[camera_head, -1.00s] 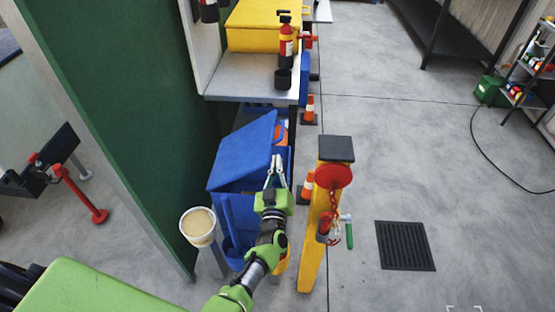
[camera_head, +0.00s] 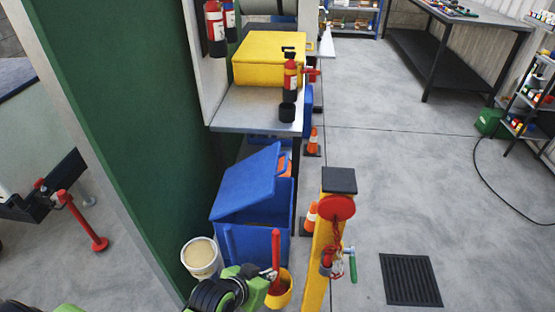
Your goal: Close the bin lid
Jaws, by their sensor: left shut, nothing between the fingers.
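The blue bin (camera_head: 255,247) stands below the grey shelf, beside the green wall panel. Its blue lid (camera_head: 244,186) is tilted and partly raised, and a dark gap shows between lid and bin on the right side. An orange item (camera_head: 284,167) shows behind the lid's upper right edge. My left gripper (camera_head: 246,282) is low at the bottom of the picture, in front of the bin and apart from the lid. It is shut and empty; its fingertips are hard to make out. My right gripper is not in view.
A pale-filled bucket (camera_head: 201,257) stands left of the bin. A yellow pot (camera_head: 280,290) with a red handle is near my gripper. A yellow post (camera_head: 325,245) and cones (camera_head: 311,218) stand to the right. A yellow box (camera_head: 268,58) sits on the shelf.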

